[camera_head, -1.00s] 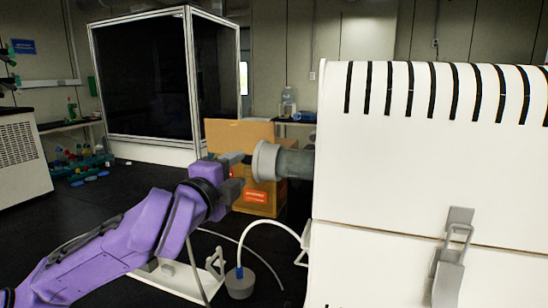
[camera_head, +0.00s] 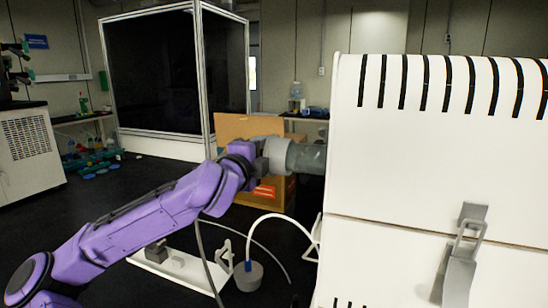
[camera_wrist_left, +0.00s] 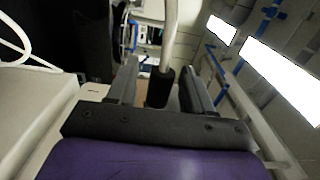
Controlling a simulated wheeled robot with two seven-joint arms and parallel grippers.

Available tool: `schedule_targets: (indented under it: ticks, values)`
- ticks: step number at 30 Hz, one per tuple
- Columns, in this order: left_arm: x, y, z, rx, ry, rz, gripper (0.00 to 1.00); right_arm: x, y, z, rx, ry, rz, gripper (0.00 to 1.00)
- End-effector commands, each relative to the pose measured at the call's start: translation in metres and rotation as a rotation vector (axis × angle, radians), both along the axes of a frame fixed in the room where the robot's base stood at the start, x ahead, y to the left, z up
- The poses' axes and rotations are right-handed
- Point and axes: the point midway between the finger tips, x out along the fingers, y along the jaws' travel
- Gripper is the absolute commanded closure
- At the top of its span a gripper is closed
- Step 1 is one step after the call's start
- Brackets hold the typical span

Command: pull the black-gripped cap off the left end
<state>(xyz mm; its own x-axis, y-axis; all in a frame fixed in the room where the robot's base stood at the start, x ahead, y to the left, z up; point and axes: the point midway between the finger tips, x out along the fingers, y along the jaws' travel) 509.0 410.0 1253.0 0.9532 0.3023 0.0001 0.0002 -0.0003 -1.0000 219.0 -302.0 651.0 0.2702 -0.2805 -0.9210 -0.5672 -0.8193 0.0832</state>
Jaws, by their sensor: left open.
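The grey round cap (camera_head: 277,156) sits on the left end of a grey-green tube (camera_head: 309,158) on the side of the white dryer drum. My left gripper (camera_head: 263,163) is right at the cap's outer face and overlaps its left edge in the head view. In the left wrist view a black grip (camera_wrist_left: 159,88) on a pale rod (camera_wrist_left: 169,35) stands between the two open fingers of my left gripper (camera_wrist_left: 160,82). Gaps show on both sides of the grip, so the fingers look apart from it. My right gripper is not in view.
The white drum (camera_head: 430,160) with black stripes and a metal latch (camera_head: 462,255) fills the right. A cardboard box (camera_head: 245,127) stands behind the cap. A weight with a white hose (camera_head: 249,276) and a white base plate (camera_head: 172,270) lie below my arm.

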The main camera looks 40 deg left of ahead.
Motion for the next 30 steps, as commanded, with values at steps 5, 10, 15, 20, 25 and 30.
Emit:
schedule_targets:
  ticks: [5,10,15,20,25,30]
  values:
    - [0.0,0.0,0.0,0.0,0.0,0.0,1.0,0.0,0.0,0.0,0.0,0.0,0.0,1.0]
    - [0.0,0.0,0.0,0.0,0.0,0.0,1.0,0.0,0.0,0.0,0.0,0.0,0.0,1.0]
    - [-0.001,0.001,0.0,0.0,-0.002,0.001,1.0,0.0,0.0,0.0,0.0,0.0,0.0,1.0]
    - [-0.005,0.013,-0.001,-0.002,-0.002,0.003,1.0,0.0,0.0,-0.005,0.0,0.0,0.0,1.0]
    - [-0.009,0.027,-0.001,-0.003,-0.002,0.003,1.0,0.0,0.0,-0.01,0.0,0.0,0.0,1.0]
    - [-0.013,0.04,0.0,-0.001,-0.003,0.002,1.0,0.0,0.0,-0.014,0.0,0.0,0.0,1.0]
